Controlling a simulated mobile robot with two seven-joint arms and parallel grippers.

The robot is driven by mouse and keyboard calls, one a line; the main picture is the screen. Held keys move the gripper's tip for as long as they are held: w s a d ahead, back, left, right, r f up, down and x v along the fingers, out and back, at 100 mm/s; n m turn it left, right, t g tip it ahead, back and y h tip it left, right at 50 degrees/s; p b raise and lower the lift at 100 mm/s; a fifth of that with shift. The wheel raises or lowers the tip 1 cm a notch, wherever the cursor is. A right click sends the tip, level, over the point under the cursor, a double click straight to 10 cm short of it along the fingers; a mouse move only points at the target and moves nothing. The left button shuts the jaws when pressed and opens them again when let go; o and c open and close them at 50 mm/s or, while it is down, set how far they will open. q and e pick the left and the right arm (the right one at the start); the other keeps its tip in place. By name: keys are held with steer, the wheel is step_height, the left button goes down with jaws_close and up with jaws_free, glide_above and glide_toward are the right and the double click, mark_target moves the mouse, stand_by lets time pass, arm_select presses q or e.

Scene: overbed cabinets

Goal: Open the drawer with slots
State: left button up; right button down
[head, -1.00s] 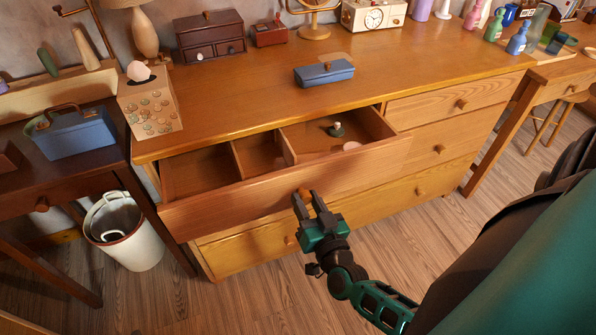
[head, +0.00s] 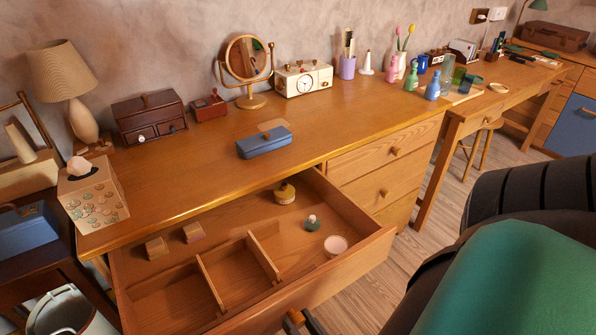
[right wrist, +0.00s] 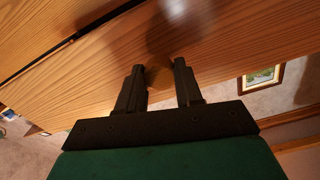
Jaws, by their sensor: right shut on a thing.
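The drawer with slots (head: 345,274) is the wide top-left drawer of the wooden dresser. It stands well out, with thin dividers (head: 263,259) showing inside. Its round knob (right wrist: 158,76) is between the fingers of my right gripper (right wrist: 158,80) in the right wrist view. In the head view only a bit of my right gripper (head: 298,322) shows at the bottom edge, at the drawer's front. It is shut on the knob. My left gripper is not in view.
The drawer holds a yellow-lidded pot (head: 285,193), a small green item (head: 312,223), a pink round item (head: 336,246) and two small blocks (head: 157,248). A blue box (head: 264,141) sits on the dresser top. A white bin (head: 68,315) stands at lower left.

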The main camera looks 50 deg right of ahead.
steer(key=c, duration=0.7)
jaws_free()
steer(key=shift+c, duration=0.2)
steer(key=shift+s, duration=0.1)
steer(key=v, duration=0.7)
steer(key=shift+s, duration=0.2)
steer(key=shift+a, duration=0.1)
